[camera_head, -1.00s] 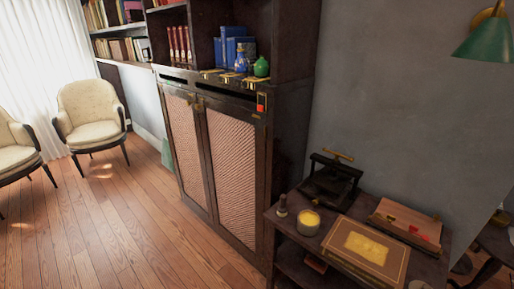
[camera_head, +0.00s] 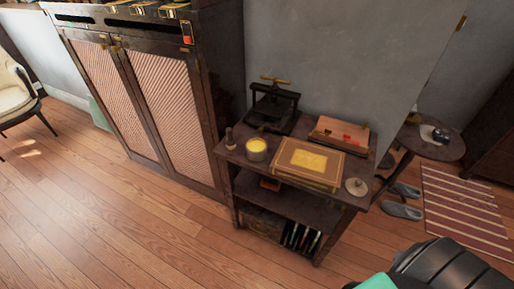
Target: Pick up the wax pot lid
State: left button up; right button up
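A small round pale lid with a knob (camera_head: 356,186), which looks like the wax pot lid, lies on the right front corner of the dark wooden side table (camera_head: 340,201). The wax pot (camera_head: 256,149) stands open near the table's left front, showing yellow wax at its top. The lid lies apart from the pot, just right of a large brown book with a yellow panel (camera_head: 308,164). Neither of my grippers shows in the head view.
A black press (camera_head: 272,108) and a slanted wooden box (camera_head: 338,135) stand behind the book. A small dark stamp-like object (camera_head: 230,139) is left of the pot. A tall cabinet (camera_head: 165,110) borders the table's left. Open wood floor (camera_head: 130,225) lies in front.

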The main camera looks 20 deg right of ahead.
aim_at(356, 187)
jog(key=z, duration=1.85)
jog(key=l, duration=0.65)
jog(key=i+u, duration=0.05)
